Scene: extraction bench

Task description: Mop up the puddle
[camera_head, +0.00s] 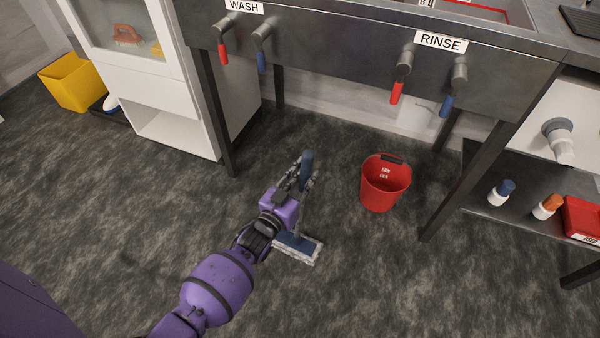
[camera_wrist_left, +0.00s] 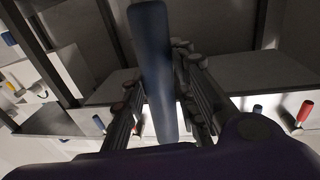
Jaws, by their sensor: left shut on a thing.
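My left gripper (camera_head: 303,174) is shut on the dark blue handle of a mop (camera_head: 307,160). The mop's flat blue head with a pale pad (camera_head: 298,247) is low at the floor below the gripper; I cannot tell whether it touches. In the left wrist view the blue handle (camera_wrist_left: 155,70) stands between the two fingers (camera_wrist_left: 163,88). My arm and gripper hide part of the mop. I cannot make out a puddle on the mottled dark floor (camera_head: 330,290). My right gripper is not in view.
A red bucket (camera_head: 384,186) stands on the floor right of the mop. The steel sink bench (camera_head: 330,62), its legs and red and blue taps are behind. A white cabinet (camera_head: 160,90) and yellow bin (camera_head: 76,82) are left; a low shelf with bottles (camera_head: 502,192) is right. Floor in front is clear.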

